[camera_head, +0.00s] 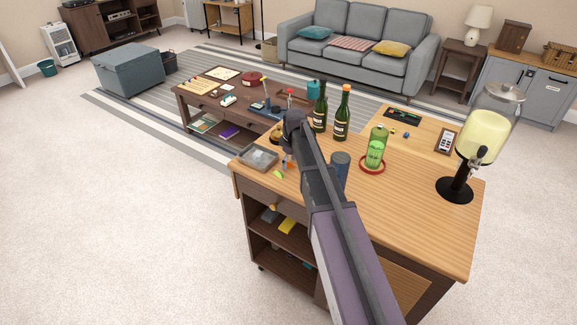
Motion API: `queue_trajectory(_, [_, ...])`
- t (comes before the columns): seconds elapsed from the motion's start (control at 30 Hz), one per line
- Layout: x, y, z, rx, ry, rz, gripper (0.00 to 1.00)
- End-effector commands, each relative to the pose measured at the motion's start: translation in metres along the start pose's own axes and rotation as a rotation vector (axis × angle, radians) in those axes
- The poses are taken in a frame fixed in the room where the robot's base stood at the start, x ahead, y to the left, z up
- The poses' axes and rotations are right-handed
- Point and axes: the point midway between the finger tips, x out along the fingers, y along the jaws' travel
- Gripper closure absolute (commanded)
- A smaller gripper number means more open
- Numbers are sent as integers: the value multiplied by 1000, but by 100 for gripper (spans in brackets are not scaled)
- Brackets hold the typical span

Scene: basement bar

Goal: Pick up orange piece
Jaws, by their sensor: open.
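A small patch of orange, likely the orange piece (291,166), shows on the near left part of the wooden bar cart top (410,213). My arm reaches over the cart from below, and my gripper (287,159) points down just above or beside the orange patch. The gripper is open; its fingers are small and partly hidden by my arm, and I cannot tell whether they touch the piece. A green lime wedge (279,174) lies close by on the near left side.
A dark cup (340,167) is right of my arm. The cart's front right is clear.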

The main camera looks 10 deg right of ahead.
Motion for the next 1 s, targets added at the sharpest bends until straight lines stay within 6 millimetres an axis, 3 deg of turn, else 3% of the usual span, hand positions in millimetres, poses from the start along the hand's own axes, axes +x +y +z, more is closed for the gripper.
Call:
queue_trajectory(0.33, [0,0,0,0,0,0,31])
queue_trajectory(0.5, [0,0,0,0,0,0,78])
queue_trajectory(0.57, [0,0,0,0,0,0,90])
queue_trajectory(1.0, [0,0,0,0,0,0,93])
